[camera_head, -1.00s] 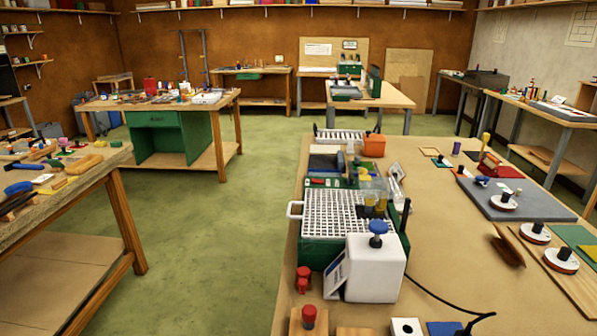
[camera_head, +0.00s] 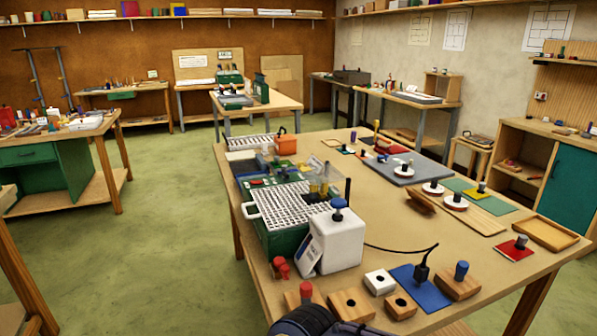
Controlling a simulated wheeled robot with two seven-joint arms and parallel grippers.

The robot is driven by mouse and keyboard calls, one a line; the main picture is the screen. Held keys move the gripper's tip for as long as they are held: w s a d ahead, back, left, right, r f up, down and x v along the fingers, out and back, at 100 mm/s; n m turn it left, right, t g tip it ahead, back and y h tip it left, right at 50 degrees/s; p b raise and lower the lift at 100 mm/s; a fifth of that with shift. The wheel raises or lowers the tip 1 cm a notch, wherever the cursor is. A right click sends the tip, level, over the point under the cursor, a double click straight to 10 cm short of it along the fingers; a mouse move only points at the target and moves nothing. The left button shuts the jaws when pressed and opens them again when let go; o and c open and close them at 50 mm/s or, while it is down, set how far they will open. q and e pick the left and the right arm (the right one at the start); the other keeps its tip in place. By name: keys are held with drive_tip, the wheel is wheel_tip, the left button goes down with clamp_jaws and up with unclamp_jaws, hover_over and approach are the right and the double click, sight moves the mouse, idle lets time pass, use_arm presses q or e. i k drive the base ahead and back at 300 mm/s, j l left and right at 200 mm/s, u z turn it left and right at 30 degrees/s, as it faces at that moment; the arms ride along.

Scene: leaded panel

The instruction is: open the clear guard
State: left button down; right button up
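A green machine (camera_head: 285,232) with a white grid top (camera_head: 288,206) stands on the wooden workbench (camera_head: 380,225). A white box (camera_head: 338,240) with a dark blue knob (camera_head: 339,204) stands against its front right corner. A see-through piece (camera_head: 322,171) shows faintly behind the grid, near small yellow and dark parts (camera_head: 318,192); I cannot tell for sure that it is the clear guard, or how it is set. A dark rounded part, likely of my own arm, shows at the bottom edge. No fingertips of either gripper show.
Wooden blocks (camera_head: 351,304) and a blue mat (camera_head: 421,288) lie along the bench's near side. A black cord (camera_head: 400,250) runs right from the white box. A grey board (camera_head: 400,168) lies farther back. Green floor (camera_head: 130,270) is open on the left.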

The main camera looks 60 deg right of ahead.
sight(300, 165)
drive_tip(key=i+j+z, duration=0.25)
drive_tip(key=i, duration=0.2)
drive_tip(key=i+j+z, duration=0.3)
drive_tip(key=i+j, duration=0.15)
drive_tip(key=i+z, duration=0.4)
drive_tip(key=i, duration=0.35)
drive_tip(key=i+j+z, duration=0.1)
drive_tip(key=i+z, duration=0.3)
drive_tip(key=i, duration=0.3)
drive_tip(key=i+z, duration=0.4)
drive_tip(key=i+j+z, duration=0.1)
drive_tip(key=z, duration=0.3)
drive_tip(key=i+j+z, duration=0.25)
drive_tip(key=z, duration=0.2)
drive_tip(key=i+j+z, duration=0.25)
drive_tip(key=z, duration=0.15)
drive_tip(key=i+j+z, duration=0.1)
drive_tip(key=z, duration=0.35)
drive_tip(key=i+j+z, duration=0.2)
drive_tip(key=z, duration=0.2)
drive_tip(key=i+j+z, duration=0.1)
drive_tip(key=z, duration=0.35)
drive_tip(key=j+z, duration=0.4)
drive_tip(key=k+j+u, duration=0.1)
drive_tip(key=j, duration=0.2)
drive_tip(key=k+j+u, duration=0.15)
drive_tip(key=j, duration=0.2)
drive_tip(key=j+u, duration=0.1)
drive_tip(key=j, duration=0.25)
drive_tip(key=i, duration=0.45)
